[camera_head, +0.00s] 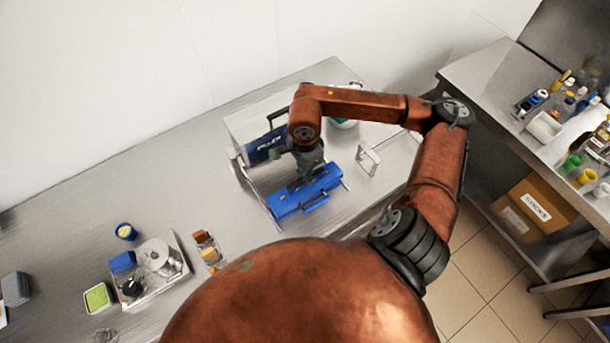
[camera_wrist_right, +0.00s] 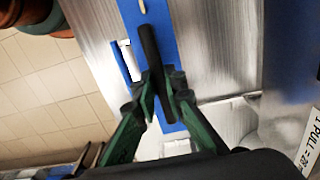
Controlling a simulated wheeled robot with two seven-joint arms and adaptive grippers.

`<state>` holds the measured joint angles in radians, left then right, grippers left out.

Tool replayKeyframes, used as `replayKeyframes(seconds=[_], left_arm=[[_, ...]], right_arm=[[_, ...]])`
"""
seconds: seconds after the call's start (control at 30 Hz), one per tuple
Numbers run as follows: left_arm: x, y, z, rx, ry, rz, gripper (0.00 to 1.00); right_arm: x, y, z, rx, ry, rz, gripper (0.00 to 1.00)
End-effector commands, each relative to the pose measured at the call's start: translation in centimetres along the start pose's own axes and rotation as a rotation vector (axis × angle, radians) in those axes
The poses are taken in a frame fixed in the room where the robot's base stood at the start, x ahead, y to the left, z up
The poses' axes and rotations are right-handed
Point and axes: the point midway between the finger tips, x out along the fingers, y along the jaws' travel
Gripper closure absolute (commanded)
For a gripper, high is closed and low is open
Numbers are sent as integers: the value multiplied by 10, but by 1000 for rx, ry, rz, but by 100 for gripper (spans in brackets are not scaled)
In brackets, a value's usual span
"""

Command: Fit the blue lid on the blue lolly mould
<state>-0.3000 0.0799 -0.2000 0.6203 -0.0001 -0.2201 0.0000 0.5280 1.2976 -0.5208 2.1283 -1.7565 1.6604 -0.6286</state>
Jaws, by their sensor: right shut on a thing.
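A long blue block (camera_head: 300,197) with a blue side handle lies on the steel worktop in the head view. It is the blue lolly mould or its lid; I cannot tell the two apart or see whether the lid is seated. In the wrist view a blue strip (camera_wrist_right: 133,15) runs below the fingers. My right gripper (camera_head: 309,172) points down over the blue block. Its green fingers (camera_wrist_right: 166,88) are shut on a dark bar (camera_wrist_right: 149,48), which looks like a handle over the blue strip. The fingertips are mostly hidden in the head view. My left gripper is not in view.
A steel machine with a blue front panel (camera_head: 264,147) stands close behind the blue block. A white-framed stand (camera_head: 369,159) is to its right. Small jars and a tray (camera_head: 160,290) are at the left front. A second bench (camera_head: 500,80) stands right.

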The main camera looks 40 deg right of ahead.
Motion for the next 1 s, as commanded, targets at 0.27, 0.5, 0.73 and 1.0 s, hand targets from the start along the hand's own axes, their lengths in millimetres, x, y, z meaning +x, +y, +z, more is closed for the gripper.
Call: replayKeyframes(seconds=[0.27,0.5,0.73,1.0], left_arm=[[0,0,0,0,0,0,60],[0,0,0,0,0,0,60],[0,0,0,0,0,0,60],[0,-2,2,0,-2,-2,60]], right_arm=[[-1,0,0,0,0,0,100],[0,0,0,0,0,0,75],[0,0,0,0,0,0,69],[-12,-1,0,0,1,-3,69]])
